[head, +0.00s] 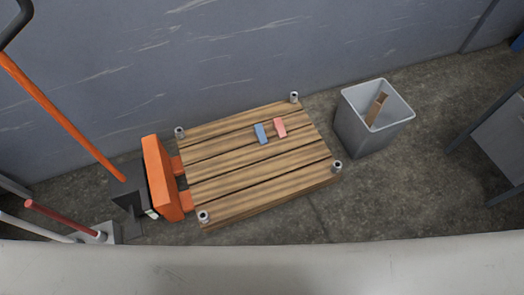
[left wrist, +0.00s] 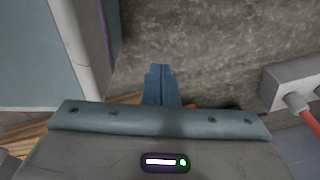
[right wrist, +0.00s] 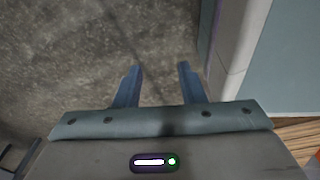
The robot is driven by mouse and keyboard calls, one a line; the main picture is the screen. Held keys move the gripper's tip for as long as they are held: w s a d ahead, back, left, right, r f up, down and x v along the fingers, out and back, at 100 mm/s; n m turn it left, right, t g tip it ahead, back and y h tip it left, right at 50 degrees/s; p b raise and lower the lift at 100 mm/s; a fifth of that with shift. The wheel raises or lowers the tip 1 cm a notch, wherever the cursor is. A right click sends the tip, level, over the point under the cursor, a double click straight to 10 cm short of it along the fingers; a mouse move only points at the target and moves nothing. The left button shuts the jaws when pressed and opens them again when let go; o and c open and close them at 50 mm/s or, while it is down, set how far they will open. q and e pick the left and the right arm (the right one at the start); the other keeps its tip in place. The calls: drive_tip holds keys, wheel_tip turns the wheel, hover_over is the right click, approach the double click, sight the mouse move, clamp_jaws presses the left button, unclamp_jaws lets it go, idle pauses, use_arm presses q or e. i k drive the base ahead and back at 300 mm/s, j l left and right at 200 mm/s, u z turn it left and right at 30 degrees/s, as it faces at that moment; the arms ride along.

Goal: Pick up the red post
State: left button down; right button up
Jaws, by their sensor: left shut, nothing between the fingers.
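The red post (head: 62,217) is at the lower left in the head view, leaning at a slant with its end at a grey block (head: 108,231). Part of the red post (left wrist: 308,116) also shows at the right edge of the left wrist view, its end at the grey block (left wrist: 300,82). My left gripper (left wrist: 160,70) is shut and empty, pointing at bare floor, with the post apart from it to the right. My right gripper (right wrist: 157,68) is open and empty over bare floor. Neither gripper shows in the head view.
A wooden pallet (head: 255,180) with metal corner sockets bears a blue block (head: 261,134) and a pink block (head: 280,127). An orange pallet jack (head: 160,180) stands at its left. A grey bin (head: 362,137) stands right. A pale post (head: 35,227) lies beside the red one.

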sight(31, 204)
drive_tip(key=u, duration=2.15)
